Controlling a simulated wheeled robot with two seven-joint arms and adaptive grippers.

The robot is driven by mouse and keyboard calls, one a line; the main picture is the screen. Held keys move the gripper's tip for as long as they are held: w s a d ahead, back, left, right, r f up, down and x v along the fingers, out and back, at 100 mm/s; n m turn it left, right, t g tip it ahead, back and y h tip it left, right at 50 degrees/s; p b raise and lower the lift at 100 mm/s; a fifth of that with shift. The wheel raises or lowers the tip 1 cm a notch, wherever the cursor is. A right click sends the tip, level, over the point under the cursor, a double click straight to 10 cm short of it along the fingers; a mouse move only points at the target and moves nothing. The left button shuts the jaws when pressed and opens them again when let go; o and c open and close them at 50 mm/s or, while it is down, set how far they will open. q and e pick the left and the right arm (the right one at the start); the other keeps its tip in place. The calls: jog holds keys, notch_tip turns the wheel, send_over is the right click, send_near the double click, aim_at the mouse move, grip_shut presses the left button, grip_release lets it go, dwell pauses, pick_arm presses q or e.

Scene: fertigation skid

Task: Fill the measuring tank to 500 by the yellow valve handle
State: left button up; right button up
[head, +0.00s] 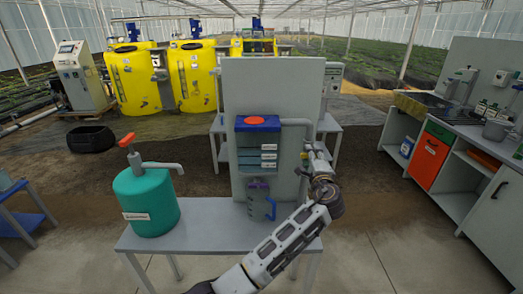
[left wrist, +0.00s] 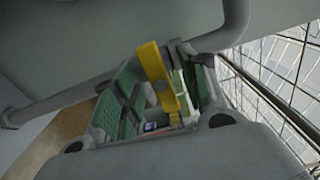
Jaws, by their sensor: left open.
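The yellow valve handle (left wrist: 158,75) shows in the left wrist view between the green-padded fingers of my open left gripper (left wrist: 162,98); I cannot tell whether either finger touches it. In the head view, my left gripper (head: 318,165) is at the pipe to the right of the upright panel, and it and the wrist hide most of the valve. A blue vessel (head: 257,140) with pale label bands and an orange-red disc on top is on the panel. Below it stands a see-through jug (head: 259,203) with a blue handle. I cannot read any level. My right gripper is out of view.
A grey pipe (head: 297,122) runs from the vessel towards the valve. A teal pump tank (head: 146,201) with an orange knob stands left on the grey table (head: 208,238). My left arm crosses the table's right part. A workbench (head: 478,140) stands at the right.

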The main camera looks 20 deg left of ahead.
pick_arm(q)
jog(key=p+v, duration=0.1)
jog(key=v, duration=0.5)
jog(key=shift+s, duration=0.2)
dwell(0.4)
jog(key=shift+r, duration=0.1)
dwell(1.2)
